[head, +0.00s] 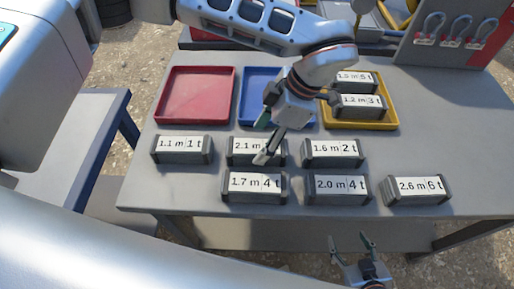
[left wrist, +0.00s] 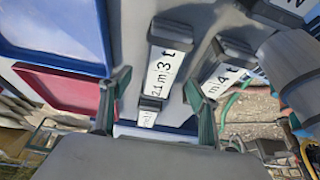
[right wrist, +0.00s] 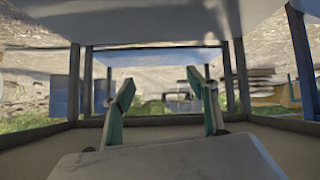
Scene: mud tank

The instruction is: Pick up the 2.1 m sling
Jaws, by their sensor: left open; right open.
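The 2.1 m sling (head: 243,146) is a dark-ended block with a white label, in the row nearer the trays; my left gripper hides part of its label in the head view. In the left wrist view the sling (left wrist: 168,72) reads "2.1 m 3 t" and lies ahead, between the lines of the fingers. My left gripper (head: 265,139) is open and empty above it; whether a finger touches it I cannot tell. My right gripper (head: 350,239) is open and empty, low in front of the table's near edge; its fingers (right wrist: 160,77) frame the space under the table.
Slings 1.1 m (head: 182,149), 1.6 m (head: 333,152), 1.7 m (head: 254,187), 2.0 m (head: 336,189) and 2.6 m (head: 418,190) stand close around. A red tray (head: 160,120), a blue tray (head: 246,100) and a yellow tray (head: 392,124) holding two slings lie behind. Shackles (head: 455,35) hang at back right.

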